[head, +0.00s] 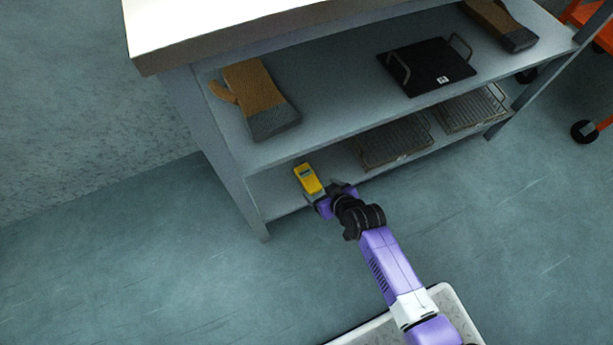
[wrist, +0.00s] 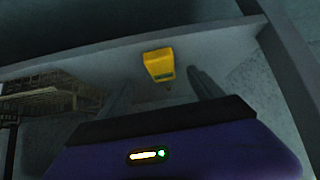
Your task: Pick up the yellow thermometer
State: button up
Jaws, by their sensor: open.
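The yellow thermometer (head: 308,178), with a small dark display, lies on the lowest shelf (head: 277,198) of a grey rack, near the shelf's left end. In the wrist view the thermometer (wrist: 158,63) is just beyond the fingertips, roughly midway between them. My gripper (head: 328,195) is at the shelf's front edge, beside the near end of the thermometer. In the wrist view my gripper (wrist: 160,82) has its two dark fingers apart with nothing between them. I cannot tell the exact gap to the thermometer.
Wire racks (head: 395,142) lie to the right on the same shelf; they also show in the wrist view (wrist: 45,97). A rack leg (wrist: 288,60) stands close on the right in the wrist view. The middle shelf above holds a brown glove (head: 254,88) and a black tray (head: 425,68).

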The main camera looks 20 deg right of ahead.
aim_at(312, 183)
jog(key=b+x, duration=0.3)
jog(key=x, duration=0.3)
jog(key=shift+w+a+f, duration=0.1)
jog(key=shift+w+f, duration=0.05)
jog(key=shift+f, duration=0.15)
jog(key=shift+c, duration=0.3)
jog(key=c, duration=1.4)
jog(key=shift+c, duration=0.6)
jog(key=shift+r, duration=0.15)
